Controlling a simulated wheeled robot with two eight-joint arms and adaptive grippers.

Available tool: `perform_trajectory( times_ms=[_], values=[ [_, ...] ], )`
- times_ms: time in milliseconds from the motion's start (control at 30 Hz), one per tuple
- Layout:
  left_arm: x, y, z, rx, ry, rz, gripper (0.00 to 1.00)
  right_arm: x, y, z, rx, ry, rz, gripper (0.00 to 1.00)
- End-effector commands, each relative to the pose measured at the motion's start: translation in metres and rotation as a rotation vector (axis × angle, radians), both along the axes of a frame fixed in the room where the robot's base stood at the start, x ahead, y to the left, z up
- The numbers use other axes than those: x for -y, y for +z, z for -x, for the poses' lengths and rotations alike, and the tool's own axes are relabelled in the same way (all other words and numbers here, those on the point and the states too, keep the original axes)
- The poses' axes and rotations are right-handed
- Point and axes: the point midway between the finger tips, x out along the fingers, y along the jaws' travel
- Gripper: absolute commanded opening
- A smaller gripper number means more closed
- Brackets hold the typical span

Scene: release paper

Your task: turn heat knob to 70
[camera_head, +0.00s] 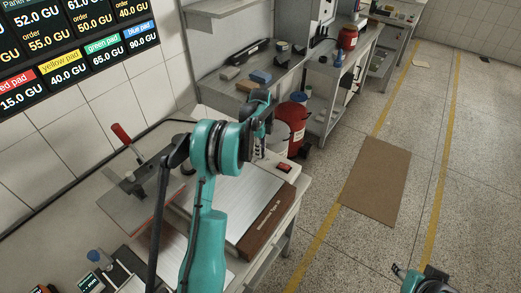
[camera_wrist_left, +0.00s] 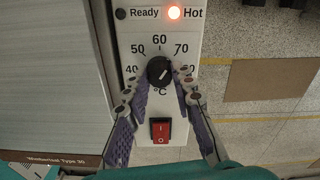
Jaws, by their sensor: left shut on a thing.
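The heat knob (camera_wrist_left: 159,71) is a round black dial on a white panel (camera_wrist_left: 182,120). Around it are the numbers 40, 50, 60 and 70, with °C below. Its pale pointer mark slants up and right, roughly toward the 70. My left gripper (camera_wrist_left: 159,84) is closed around the knob, with a finger on each side, in the left wrist view. In the head view my left gripper (camera_head: 258,145) reaches down over the far end of the machine, and the knob is hidden there. A part of my right arm shows at the bottom right; its finger state is unclear.
A lit red Hot lamp (camera_wrist_left: 174,13) and a dark Ready lamp (camera_wrist_left: 121,14) sit above the knob. A red rocker switch (camera_wrist_left: 160,131) is below it, close to the fingers. A press with a red handle (camera_head: 121,133) stands to the left on the bench.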

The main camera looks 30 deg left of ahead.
Motion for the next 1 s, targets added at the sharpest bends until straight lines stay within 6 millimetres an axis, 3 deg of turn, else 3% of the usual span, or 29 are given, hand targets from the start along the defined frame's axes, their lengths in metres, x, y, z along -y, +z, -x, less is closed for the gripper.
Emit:
perform_trajectory(
  times_ms=[400, 933, 967, 1000],
  values=[
    [-0.0001, 0.0000, 0.0000, 0.000, -0.182, 0.000, 0.00, 0.0000, -0.0006, 0.0000, 0.000, 0.000, 0.000, 0.40],
    [-0.0002, 0.0000, -0.0001, 0.000, -0.205, 0.000, 0.00, 0.0000, -0.0006, 0.0000, 0.000, 0.000, 0.000, 0.40],
    [-0.0002, 0.0000, -0.0001, 0.000, -0.205, 0.000, 0.27, 0.0000, -0.0006, 0.0000, 0.000, 0.000, 0.000, 0.40],
    [-0.0002, 0.0000, -0.0001, 0.000, -0.205, 0.000, 0.38, 0.0000, -0.0006, 0.0000, 0.000, 0.000, 0.000, 0.40]
  ],
)
